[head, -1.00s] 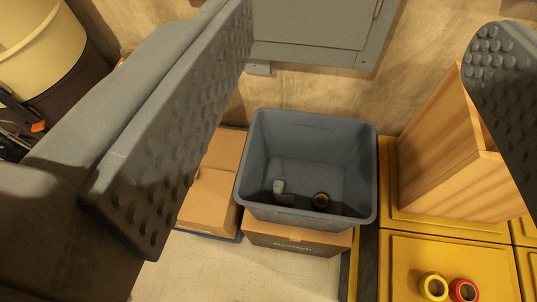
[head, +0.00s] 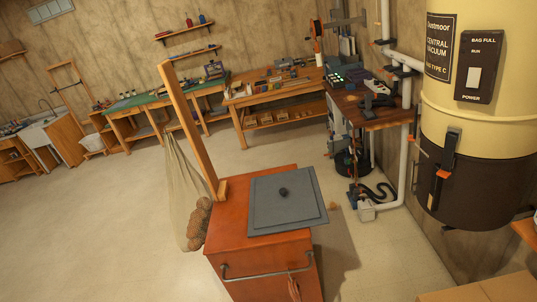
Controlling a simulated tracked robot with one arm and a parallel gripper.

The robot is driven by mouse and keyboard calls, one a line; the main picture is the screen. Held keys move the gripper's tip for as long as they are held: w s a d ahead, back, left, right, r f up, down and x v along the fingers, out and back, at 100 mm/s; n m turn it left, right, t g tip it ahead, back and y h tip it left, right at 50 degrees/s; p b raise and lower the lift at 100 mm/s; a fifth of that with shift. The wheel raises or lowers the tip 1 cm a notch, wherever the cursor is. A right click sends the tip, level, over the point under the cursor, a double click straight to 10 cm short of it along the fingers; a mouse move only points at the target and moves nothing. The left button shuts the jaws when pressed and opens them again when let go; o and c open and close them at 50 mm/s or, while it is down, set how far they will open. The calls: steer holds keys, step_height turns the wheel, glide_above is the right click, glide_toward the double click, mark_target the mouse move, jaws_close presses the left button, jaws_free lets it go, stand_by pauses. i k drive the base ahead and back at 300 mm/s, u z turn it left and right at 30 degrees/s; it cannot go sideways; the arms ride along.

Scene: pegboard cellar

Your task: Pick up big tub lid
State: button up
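Nothing covers the lid. My gripper does not show in the head view now, so its distance from the lid cannot be told. The grey tub is not in view.
A wooden post (head: 188,130) rises from the cabinet's left side, with a net bag (head: 182,195) of round things hanging by it. Workbenches (head: 275,88) line the back. Open floor (head: 100,220) lies left.

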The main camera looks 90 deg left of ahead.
mark_target(291, 200)
steer(key=u, duration=0.3)
steer(key=k, duration=0.85)
steer(key=u, duration=0.85)
steer(key=i, duration=1.3)
steer(key=u, duration=0.9)
steer(key=i, duration=1.3)
steer(key=u, duration=0.25)
